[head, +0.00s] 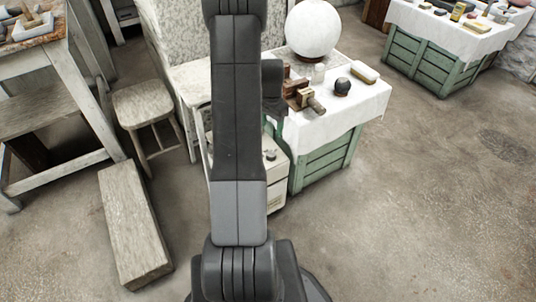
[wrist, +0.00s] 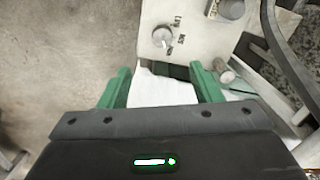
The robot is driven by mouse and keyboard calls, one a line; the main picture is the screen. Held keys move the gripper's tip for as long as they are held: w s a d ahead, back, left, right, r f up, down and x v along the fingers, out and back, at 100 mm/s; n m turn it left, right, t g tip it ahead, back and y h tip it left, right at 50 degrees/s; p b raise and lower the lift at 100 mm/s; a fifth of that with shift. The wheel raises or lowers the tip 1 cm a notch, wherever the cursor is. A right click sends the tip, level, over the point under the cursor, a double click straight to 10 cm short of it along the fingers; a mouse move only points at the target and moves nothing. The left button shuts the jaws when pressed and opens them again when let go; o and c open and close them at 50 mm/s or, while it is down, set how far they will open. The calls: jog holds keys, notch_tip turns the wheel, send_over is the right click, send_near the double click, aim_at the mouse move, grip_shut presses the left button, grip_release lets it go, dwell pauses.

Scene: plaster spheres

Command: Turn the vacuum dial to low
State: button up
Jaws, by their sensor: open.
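The vacuum dial (wrist: 162,37) is a round grey knob on a pale panel (wrist: 200,45) at the top of the wrist view. In the head view a small dark knob (head: 270,155) shows on top of a cream box (head: 273,180), partly hidden by my arm. My gripper (wrist: 161,82) has two green fingers, spread apart and empty, lying below the dial in the wrist view and not touching it.
A green crate table (head: 325,163) with a white cloth stands beside the box, carrying a large white sphere (head: 313,28), a dark ball (head: 342,87) and wooden pieces. A stool (head: 145,103) and long block (head: 135,222) stand left. The floor at right is clear.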

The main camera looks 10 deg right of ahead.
aim_at(271, 153)
jog(key=f+b, duration=0.1)
jog(key=f, duration=0.4)
jog(key=f+b, duration=0.1)
jog(key=f, duration=0.4)
jog(key=f+b, duration=0.1)
jog(key=f, duration=0.4)
jog(key=shift+w+d+f, duration=0.1)
jog(key=shift+w+d, duration=0.05)
jog(key=shift+w, duration=0.2)
jog(key=c, duration=1)
